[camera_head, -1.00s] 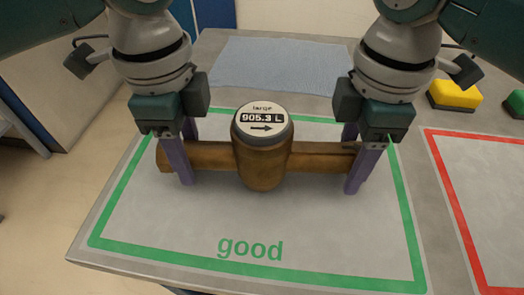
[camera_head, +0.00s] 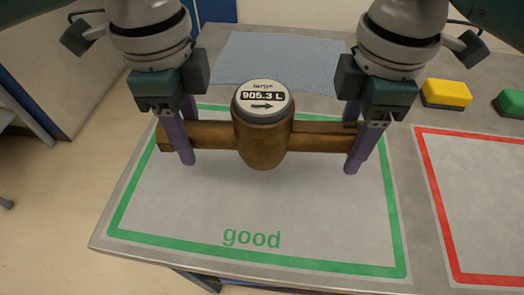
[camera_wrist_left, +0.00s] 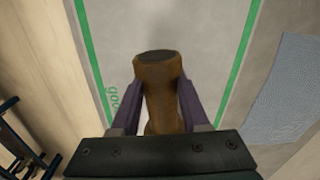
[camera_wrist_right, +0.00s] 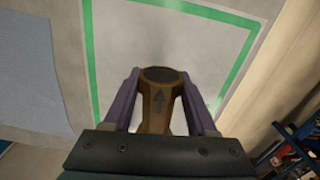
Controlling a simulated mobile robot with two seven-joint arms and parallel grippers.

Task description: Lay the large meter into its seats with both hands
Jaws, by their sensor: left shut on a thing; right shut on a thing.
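The large meter (camera_head: 262,140) is a brown, brass-like body with a pipe to each side and a round white dial reading 905.3 L with an arrow. It is level above the green-framed "good" area (camera_head: 250,210). My left gripper (camera_head: 185,148) is shut on its left pipe. My right gripper (camera_head: 356,155) is shut on its right pipe. The left wrist view shows one pipe end (camera_wrist_left: 158,75) between purple fingers. The right wrist view shows the other pipe end (camera_wrist_right: 163,90), marked with an arrow. No seats are visible.
A blue cloth mat (camera_head: 280,62) lies behind the meter. A yellow block (camera_head: 446,93) and a green block (camera_head: 511,102) are at the right. A red-framed area (camera_head: 490,200) lies right of the green frame. The front of the green area is clear.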

